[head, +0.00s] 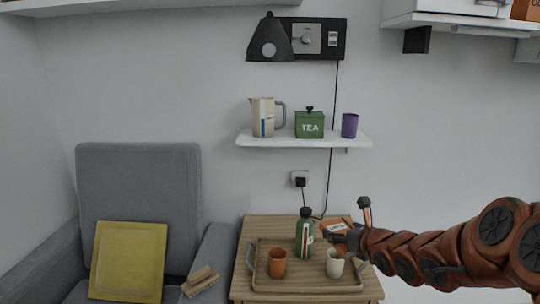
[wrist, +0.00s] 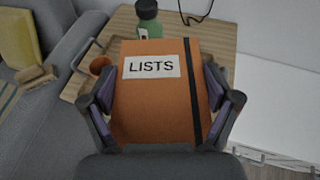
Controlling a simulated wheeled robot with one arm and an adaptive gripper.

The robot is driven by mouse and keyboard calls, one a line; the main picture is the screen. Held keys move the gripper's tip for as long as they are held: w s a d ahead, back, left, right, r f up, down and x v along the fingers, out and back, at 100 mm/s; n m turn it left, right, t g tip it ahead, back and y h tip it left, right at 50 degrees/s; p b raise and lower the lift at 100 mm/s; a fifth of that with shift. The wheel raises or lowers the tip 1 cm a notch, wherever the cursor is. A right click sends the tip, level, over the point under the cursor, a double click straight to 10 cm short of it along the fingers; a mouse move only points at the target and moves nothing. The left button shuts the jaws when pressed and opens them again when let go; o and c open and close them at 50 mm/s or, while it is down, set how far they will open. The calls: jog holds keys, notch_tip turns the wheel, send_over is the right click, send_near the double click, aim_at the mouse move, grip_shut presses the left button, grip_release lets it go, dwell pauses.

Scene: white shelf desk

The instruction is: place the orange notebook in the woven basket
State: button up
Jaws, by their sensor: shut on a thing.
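The orange notebook (wrist: 155,105) has a white label reading "LISTS" and a dark elastic band along its right side. My gripper (wrist: 158,88) is shut on it, with one finger at each side edge. In the head view, the notebook (head: 334,227) shows small at the end of my arm, above the right part of the wooden table. My gripper (head: 354,238) there is partly hidden behind my own arm. No woven basket shows in either view.
The wooden table (head: 262,228) bears a tray (head: 310,284) with a green bottle (head: 304,238), an orange cup (head: 277,263) and a cream cup (head: 334,264). A grey armchair (head: 140,165) with a yellow cushion (head: 128,262) stands left. A wall shelf (head: 300,141) hangs above.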

aim_at(337, 230)
jog(key=r, duration=0.1)
jog(key=a+r, duration=0.1)
jog(key=r+p, duration=0.1)
jog(key=shift+a, duration=0.25)
notch_tip(337, 230, up, 19)
jog(key=p, duration=1.9)
jog(key=shift+r+p, duration=0.2)
jog(key=shift+p, duration=0.15)
jog(key=shift+d, duration=0.15)
